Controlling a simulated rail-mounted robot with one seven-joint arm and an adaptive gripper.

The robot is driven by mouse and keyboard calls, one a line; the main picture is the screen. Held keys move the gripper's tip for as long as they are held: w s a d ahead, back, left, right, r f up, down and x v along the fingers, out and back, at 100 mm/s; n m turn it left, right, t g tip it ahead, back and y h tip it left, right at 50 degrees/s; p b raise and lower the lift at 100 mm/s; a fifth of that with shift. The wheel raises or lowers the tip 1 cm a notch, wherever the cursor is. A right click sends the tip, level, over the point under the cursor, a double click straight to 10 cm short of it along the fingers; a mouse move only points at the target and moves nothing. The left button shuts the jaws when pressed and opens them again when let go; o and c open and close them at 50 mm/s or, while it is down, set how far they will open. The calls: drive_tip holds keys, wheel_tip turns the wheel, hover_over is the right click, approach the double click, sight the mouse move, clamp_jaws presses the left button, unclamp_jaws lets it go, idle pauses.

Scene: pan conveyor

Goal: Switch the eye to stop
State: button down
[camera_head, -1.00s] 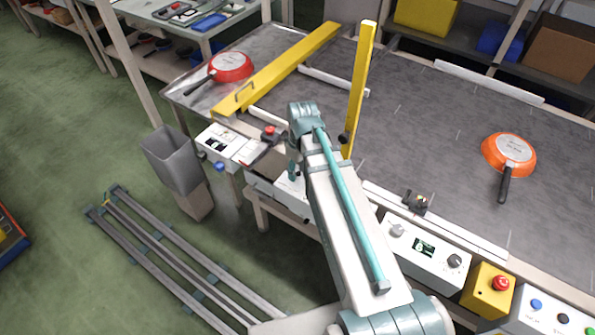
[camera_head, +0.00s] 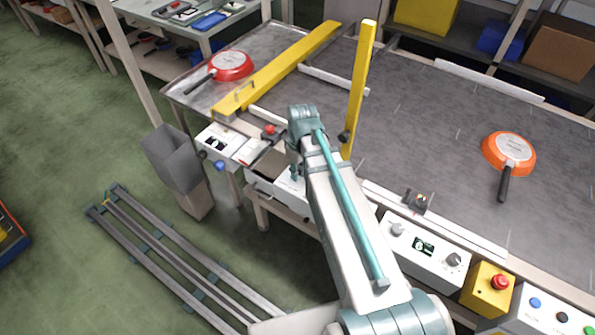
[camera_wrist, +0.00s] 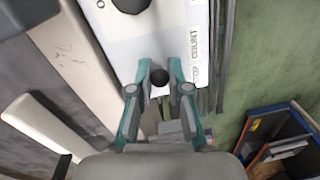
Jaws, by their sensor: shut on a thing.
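A white switch box (camera_wrist: 178,38) fills the top of the wrist view, with the printed words COUNT and STOP along its right side. A small round black knob (camera_wrist: 160,77) sits on it, level with the word STOP. My gripper (camera_wrist: 161,88) has its teal fingers on either side of this knob, shut on it. In the head view the white box (camera_head: 262,186) hangs at the conveyor's near edge, partly behind my arm. There the knob and fingertips are hidden or too small to tell.
A yellow post (camera_head: 360,85) stands close beyond my arm. A control box (camera_head: 425,250) and red stop button (camera_head: 500,282) are at lower right. A grey bin (camera_head: 172,158) stands left.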

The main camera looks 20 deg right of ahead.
sight(289, 174)
drive_tip(key=shift+w+r, duration=0.1)
drive_tip(key=g+h+p, duration=0.1)
drive_tip(key=w+p, duration=0.1)
drive_tip(key=p, duration=0.1)
drive_tip(key=shift+a+r+g+h, duration=0.2)
drive_tip(key=shift+a+g+h, duration=0.15)
drive_tip(key=shift+g+h, duration=0.05)
drive_tip(key=shift+w+a+f+g+h+p, duration=0.1)
drive_tip(key=shift+w+a+g+h+p, duration=0.1)
drive_tip(key=shift+g+h+p, duration=0.35)
drive_tip(key=shift+w+a+g+h+p, duration=0.1)
drive_tip(key=shift+w+g+h+p, duration=0.15)
drive_tip(key=shift+g+p, duration=0.35)
drive_tip(key=shift+a+g+h+p, duration=0.15)
drive_tip(key=shift+g+h+p, duration=0.45)
drive_tip(key=shift+p, duration=0.25)
drive_tip(key=g+p, duration=0.1)
drive_tip(key=p, duration=0.1)
drive_tip(key=shift+w+a+h+p, duration=0.15)
drive_tip(key=shift+h+p, duration=0.25)
drive_tip(key=shift+f+g+h+p, duration=0.25)
drive_tip(key=shift+g+h+p, duration=0.2)
drive_tip(key=shift+p, duration=0.65)
drive_tip(key=shift+f+p, duration=0.1)
drive_tip(key=shift+p, duration=0.2)
